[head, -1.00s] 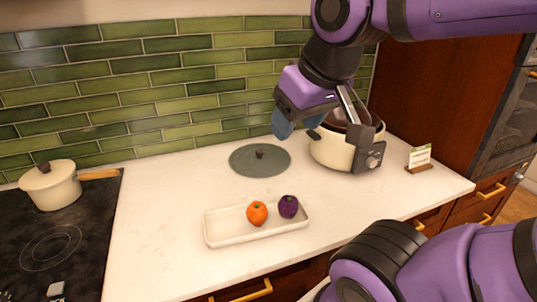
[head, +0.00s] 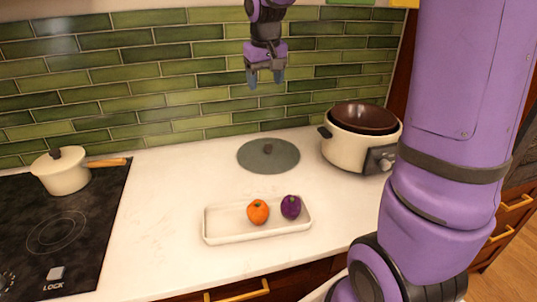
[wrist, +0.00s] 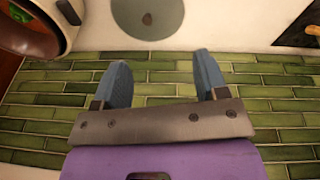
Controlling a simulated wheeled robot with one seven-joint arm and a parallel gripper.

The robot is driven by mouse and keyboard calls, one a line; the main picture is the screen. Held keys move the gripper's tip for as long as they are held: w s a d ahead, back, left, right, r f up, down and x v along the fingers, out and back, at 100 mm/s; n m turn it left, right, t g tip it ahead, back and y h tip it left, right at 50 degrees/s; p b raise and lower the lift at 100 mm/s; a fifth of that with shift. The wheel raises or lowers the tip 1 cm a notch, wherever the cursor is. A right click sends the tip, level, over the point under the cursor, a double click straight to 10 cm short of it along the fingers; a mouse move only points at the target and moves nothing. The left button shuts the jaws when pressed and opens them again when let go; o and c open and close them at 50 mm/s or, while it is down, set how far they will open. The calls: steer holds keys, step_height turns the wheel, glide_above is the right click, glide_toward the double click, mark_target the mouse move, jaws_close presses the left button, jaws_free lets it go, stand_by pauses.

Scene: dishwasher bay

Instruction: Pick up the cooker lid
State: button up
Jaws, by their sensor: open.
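The cooker lid (head: 250,158) is a round grey-green disc with a small dark knob (head: 267,149). It lies flat on the white counter near the tiled wall, left of the cooker. My gripper (head: 265,82) is open and empty, pointing down high above the lid. In the wrist view the lid (wrist: 147,30) shows at the top, beyond my two blue fingertips (wrist: 157,60), which are apart from it. The cooker (head: 345,153) is cream with a grey control panel, and a brown bowl (head: 365,118) sits in its top.
A white tray (head: 225,235) with an orange fruit (head: 258,212) and a purple vegetable (head: 291,207) stands in front of the lid. A cream pot (head: 62,174) sits on the black cooktop (head: 90,235) at left. Counter left of the lid is clear.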

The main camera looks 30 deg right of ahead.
steer(key=w+d+f+g, duration=0.1)
steer(key=w+d+f, duration=0.5)
steer(key=w+f, duration=0.35)
steer(key=m+g+y, duration=0.1)
steer(key=m, duration=0.1)
glide_above(268, 146)
step_height(268, 146, down, 13)
steer(key=shift+w+d+f, duration=0.3)
steer(key=shift+d+f, duration=0.1)
steer(key=shift+f, duration=0.1)
step_height(268, 146, down, 4)
steer(key=shift+f, duration=0.15)
steer(key=shift+s+a+f, duration=0.15)
steer(key=shift+f, duration=1.3)
steer(key=shift+s+a+f, duration=0.1)
steer(key=shift+a+f, duration=0.05)
steer(key=shift+f, duration=1.3)
jaws_close()
